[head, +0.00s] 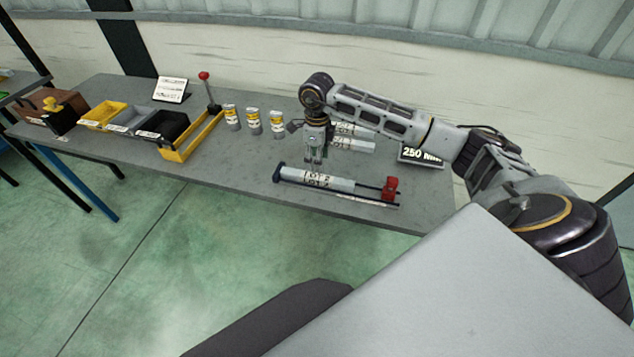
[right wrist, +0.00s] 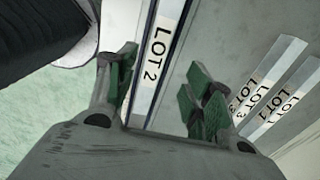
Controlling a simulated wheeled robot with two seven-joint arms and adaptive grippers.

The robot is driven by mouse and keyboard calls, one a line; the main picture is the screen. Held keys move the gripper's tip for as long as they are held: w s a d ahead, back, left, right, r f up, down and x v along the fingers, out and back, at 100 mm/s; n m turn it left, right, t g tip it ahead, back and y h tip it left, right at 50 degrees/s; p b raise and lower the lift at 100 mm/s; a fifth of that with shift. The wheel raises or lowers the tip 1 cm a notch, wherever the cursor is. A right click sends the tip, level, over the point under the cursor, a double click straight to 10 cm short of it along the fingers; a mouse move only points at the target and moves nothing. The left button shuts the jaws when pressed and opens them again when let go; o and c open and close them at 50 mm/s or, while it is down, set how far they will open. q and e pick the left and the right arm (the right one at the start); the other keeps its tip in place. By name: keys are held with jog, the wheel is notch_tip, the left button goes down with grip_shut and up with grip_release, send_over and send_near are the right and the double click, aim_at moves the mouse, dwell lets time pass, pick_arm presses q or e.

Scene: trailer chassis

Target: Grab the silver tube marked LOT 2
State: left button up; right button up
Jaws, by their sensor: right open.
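The silver tube marked LOT 2 (head: 343,185) lies lengthwise in a long, low holder (head: 275,174) near the table's front edge. In the right wrist view the tube (right wrist: 157,60) runs between my fingers, with its LOT 2 label facing up. My right gripper (head: 314,160) points down just above the tube. In the right wrist view its green-padded fingers (right wrist: 162,95) are apart, one on each side of the tube, and I see no grip on it. I cannot tell the exact height gap. My left gripper is out of view.
Several other silver tubes (right wrist: 271,87) with LOT labels lie to the right in the wrist view. A red block (head: 390,188) stands at the holder's right end. A 250 MM sign (head: 421,155), yellow-labelled cans (head: 254,121) and bins (head: 103,115) share the grey table (head: 225,170).

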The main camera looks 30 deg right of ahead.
aim_at(317, 176)
jog(key=shift+f, duration=0.75)
jog(key=shift+f+b, duration=0.1)
jog(key=shift+b, duration=0.2)
jog(key=shift+f, duration=0.15)
jog(key=shift+s+f+b, duration=0.1)
jog(key=shift+f+b, duration=0.25)
jog(key=shift+f, duration=0.25)
jog(key=shift+s+a+f+b, duration=0.15)
jog(key=shift+f+b, duration=0.25)
jog(key=shift+f, duration=0.8)
jog(key=shift+f+b, duration=0.45)
jog(key=shift+f, duration=0.2)
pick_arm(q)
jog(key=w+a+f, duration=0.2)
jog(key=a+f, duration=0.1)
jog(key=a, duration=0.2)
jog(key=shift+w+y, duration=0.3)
